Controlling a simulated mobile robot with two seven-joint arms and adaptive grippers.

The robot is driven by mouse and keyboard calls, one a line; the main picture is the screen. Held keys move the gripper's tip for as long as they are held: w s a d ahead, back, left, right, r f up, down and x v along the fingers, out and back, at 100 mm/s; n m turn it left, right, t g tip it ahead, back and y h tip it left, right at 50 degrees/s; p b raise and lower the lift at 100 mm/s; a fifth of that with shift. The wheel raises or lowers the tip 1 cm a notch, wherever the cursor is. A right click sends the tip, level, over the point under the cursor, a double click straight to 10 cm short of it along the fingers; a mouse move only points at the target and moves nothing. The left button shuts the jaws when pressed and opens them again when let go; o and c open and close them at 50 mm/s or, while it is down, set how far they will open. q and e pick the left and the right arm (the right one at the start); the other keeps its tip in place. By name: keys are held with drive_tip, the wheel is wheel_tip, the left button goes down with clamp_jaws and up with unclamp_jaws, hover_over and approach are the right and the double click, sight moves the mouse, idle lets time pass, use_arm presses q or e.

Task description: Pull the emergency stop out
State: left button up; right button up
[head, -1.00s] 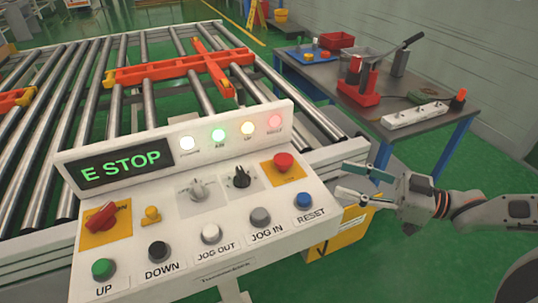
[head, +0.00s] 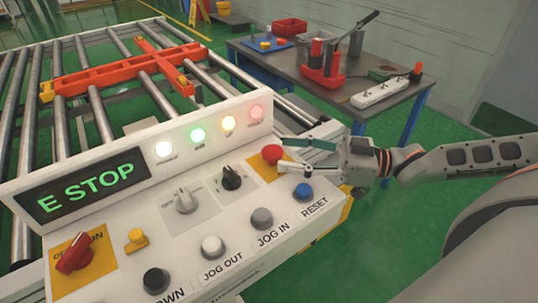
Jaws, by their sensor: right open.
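The red emergency stop button (head: 271,154) sits on a yellow plate (head: 261,171) at the right end of the white control panel (head: 141,205). The panel's display (head: 85,191) reads "E STOP" in green letters. My right gripper (head: 281,156) comes in from the right in the head view. Its fingers are open, one behind the red button and one in front of it. I cannot tell whether either finger touches the button. My left gripper is not in view.
Close by on the panel are the black knob (head: 231,178), the blue RESET button (head: 303,191) and the grey JOG IN button (head: 262,218). A roller conveyor (head: 95,110) lies behind. A workbench (head: 330,85) with tools stands at the back right.

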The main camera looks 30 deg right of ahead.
sight(272, 149)
drive_tip(key=w+a+b, duration=0.1)
drive_tip(key=a+b, duration=0.1)
drive_tip(key=shift+w+a+f+b, duration=0.1)
drive_tip(key=shift+w+f+b, duration=0.2)
drive_tip(key=shift+w+f, duration=0.1)
drive_tip(key=shift+w+a+b, duration=0.2)
drive_tip(key=shift+a+b, duration=0.05)
drive_tip(key=shift+b, duration=0.05)
drive_tip(key=shift+w+a+r+b, duration=0.25)
drive_tip(key=shift+a+b, duration=0.1)
drive_tip(key=shift+b, duration=0.1)
drive_tip(key=shift+a+r, duration=0.15)
drive_tip(key=c, duration=1.3)
clamp_jaws()
drive_tip(key=shift+r+p, duration=0.45)
drive_tip(key=shift+r, duration=0.6)
drive_tip(key=o, duration=1.3)
unclamp_jaws()
drive_tip(key=shift+f, duration=0.1)
drive_tip(key=shift+a+r, duration=0.1)
drive_tip(key=shift+r, duration=1.4)
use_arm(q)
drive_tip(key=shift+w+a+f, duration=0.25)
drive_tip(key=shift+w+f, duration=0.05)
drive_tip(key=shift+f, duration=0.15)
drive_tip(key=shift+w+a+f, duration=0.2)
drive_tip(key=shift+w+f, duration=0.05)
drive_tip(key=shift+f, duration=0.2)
use_arm(e)
wheel_tip(272, 149, up, 7)
